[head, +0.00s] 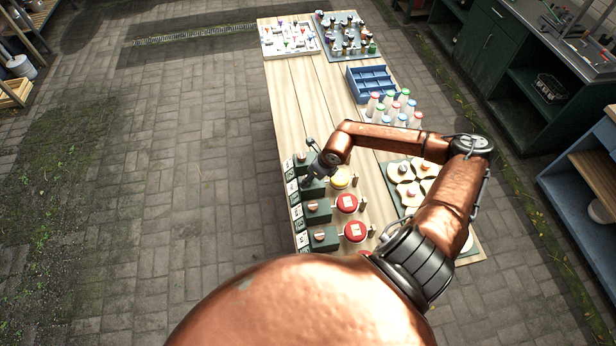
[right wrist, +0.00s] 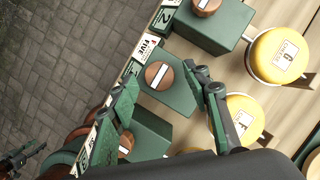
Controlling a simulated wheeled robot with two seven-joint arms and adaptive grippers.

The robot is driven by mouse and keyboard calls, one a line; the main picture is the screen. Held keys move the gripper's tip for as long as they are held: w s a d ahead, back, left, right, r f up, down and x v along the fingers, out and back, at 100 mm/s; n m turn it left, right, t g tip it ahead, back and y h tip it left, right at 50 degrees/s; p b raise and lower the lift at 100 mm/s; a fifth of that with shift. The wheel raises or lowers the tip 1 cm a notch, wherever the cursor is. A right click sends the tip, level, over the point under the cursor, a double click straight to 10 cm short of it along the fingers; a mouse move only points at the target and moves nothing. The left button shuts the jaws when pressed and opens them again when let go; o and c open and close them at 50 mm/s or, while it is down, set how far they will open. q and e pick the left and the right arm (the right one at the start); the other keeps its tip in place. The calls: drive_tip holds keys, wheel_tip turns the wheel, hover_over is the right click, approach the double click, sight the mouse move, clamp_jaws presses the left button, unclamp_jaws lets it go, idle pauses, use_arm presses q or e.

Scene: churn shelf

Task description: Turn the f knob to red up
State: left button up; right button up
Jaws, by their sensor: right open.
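My right gripper (right wrist: 163,78) is open. In the right wrist view its two fingers stand on either side of a round brown knob with a white bar (right wrist: 158,75), apart from it. This knob is on a green box (right wrist: 178,97). The box lines up with a yellow-up disc (right wrist: 246,112) whose label looks like F, partly hidden by a finger. In the head view my right gripper (head: 314,172) is over the row of boxes, and my arm hides part of it.
A neighbouring box's knob (right wrist: 206,5) and yellow disc (right wrist: 284,55) are close above. Red discs (head: 347,203) stand nearer in the head view. A blue crate (head: 372,83), bottles (head: 398,108) and trays stand further along the wooden table (head: 300,85).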

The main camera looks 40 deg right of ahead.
drive_tip(key=shift+w+a+f, duration=0.1)
drive_tip(key=shift+w+f, duration=0.1)
drive_tip(key=shift+f, duration=0.25)
drive_tip(key=shift+c, duration=0.3)
drive_tip(key=c, duration=1.1)
